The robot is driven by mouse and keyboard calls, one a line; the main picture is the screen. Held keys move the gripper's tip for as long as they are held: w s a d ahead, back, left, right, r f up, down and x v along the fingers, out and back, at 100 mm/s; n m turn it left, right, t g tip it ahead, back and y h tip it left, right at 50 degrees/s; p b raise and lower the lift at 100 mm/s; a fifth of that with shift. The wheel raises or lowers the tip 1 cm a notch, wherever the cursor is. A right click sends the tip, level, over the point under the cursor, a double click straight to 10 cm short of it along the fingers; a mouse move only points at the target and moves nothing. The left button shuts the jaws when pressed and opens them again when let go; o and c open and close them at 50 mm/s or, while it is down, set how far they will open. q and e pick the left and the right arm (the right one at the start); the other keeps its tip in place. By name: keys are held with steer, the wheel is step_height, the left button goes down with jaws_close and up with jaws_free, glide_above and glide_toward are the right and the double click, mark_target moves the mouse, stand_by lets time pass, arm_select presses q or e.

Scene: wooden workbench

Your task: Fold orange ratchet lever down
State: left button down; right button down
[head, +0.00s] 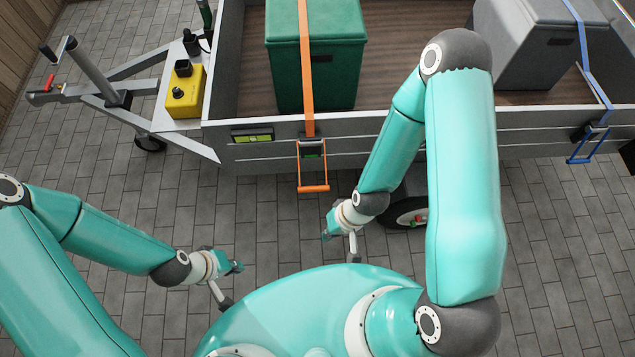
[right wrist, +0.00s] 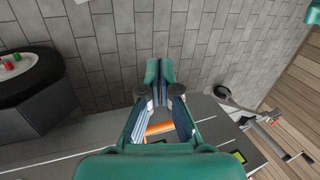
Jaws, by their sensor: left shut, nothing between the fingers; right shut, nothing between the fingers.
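The orange ratchet lever (head: 313,188) is a U-shaped frame on the trailer's side wall, below the end of an orange strap (head: 306,70). Its dark ratchet body (head: 311,150) sits against the wall. In the head view the lever's crossbar reaches below the wall's lower edge. My right gripper (head: 328,230) is shut and empty, below and slightly right of the lever, apart from it. In the right wrist view my right gripper (right wrist: 158,75) has its fingers together, and an orange bar (right wrist: 160,128) shows behind its linkage. My left gripper (head: 238,267) is shut and empty, farther lower left.
The grey trailer (head: 400,130) holds a green box (head: 325,60) under the orange strap and a grey box (head: 520,45) under a blue strap. A blue ratchet lever (head: 580,158) is at the right. A wheel (head: 402,215) stands beside my right gripper. Open paving lies between my arms.

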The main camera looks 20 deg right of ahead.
steer(key=shift+w, duration=0.1)
steer(key=n+t+y+b, duration=0.2)
steer(key=n+t+y, duration=0.15)
steer(key=n, duration=0.75)
glide_toward(310, 189)
step_height(310, 189, up, 3)
steer(key=s, duration=0.2)
step_height(310, 189, up, 3)
steer(key=d+n, duration=0.2)
steer(key=n, duration=0.5)
steer(key=shift+t+y, duration=0.25)
steer(key=shift+t, duration=0.1)
steer(key=b+x, duration=0.1)
steer(key=x, duration=0.3)
steer(key=d+f+b+x, duration=0.1)
steer(key=x, duration=0.3)
steer(key=b+x, duration=0.1)
steer(key=x, duration=0.3)
steer(key=shift+s+d+f, duration=0.3)
steer(key=shift+s+f, duration=0.05)
steer(key=shift+f, duration=0.05)
steer(key=shift+w+f, duration=0.1)
steer(key=shift+f, duration=0.3)
